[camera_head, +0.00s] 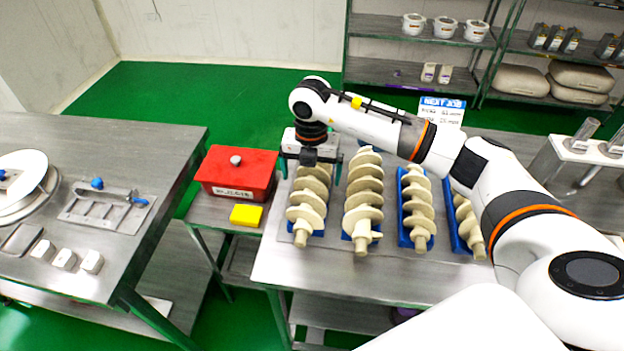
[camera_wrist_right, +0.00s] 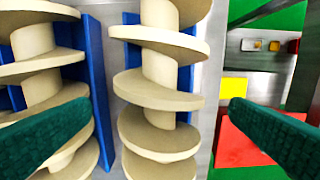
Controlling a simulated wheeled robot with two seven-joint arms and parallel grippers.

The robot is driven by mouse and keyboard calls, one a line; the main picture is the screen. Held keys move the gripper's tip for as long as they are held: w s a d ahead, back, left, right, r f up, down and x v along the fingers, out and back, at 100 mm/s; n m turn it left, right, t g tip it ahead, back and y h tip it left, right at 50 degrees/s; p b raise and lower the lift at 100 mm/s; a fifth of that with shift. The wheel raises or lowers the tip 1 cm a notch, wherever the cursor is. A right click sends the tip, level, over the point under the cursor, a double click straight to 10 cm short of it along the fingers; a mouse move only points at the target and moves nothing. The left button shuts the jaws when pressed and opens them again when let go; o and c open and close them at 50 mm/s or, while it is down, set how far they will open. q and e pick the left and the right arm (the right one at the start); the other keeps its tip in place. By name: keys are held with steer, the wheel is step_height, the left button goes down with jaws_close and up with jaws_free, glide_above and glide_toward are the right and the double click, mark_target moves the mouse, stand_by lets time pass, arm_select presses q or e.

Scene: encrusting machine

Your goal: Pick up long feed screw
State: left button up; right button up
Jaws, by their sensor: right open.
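Several beige feed screws lie in blue holders on the steel table. The leftmost screw (camera_head: 306,205) and the larger-looking screw beside it (camera_head: 363,200) seem longer than the two to their right (camera_head: 417,208) (camera_head: 468,222). My right gripper (camera_head: 311,168) is open, pointing down over the far end of the leftmost screw. In the right wrist view its green fingers (camera_wrist_right: 160,108) stand apart, one on each side of that screw (camera_wrist_right: 160,95). I cannot tell whether they touch it. My left gripper is out of view.
A red box (camera_head: 237,172) and a yellow block (camera_head: 246,215) sit on a small stand left of the screws. A steel bench (camera_head: 110,245) stands farther left. A shelf rack (camera_head: 385,75) is behind. My right arm spans above the right-hand screws.

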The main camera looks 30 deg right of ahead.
steer(key=shift+f, duration=0.4)
steer(key=shift+w+f, duration=0.15)
steer(key=shift+f, duration=0.15)
step_height(320, 180, down, 4)
steer(key=shift+f+p, duration=0.2)
steer(key=shift+p, duration=0.9)
steer(key=shift+f, duration=0.3)
steer(key=shift+c, duration=0.9)
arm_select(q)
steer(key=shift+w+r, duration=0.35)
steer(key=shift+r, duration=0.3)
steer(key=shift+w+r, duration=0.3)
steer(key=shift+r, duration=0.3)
arm_select(e)
steer(key=c, duration=1.2)
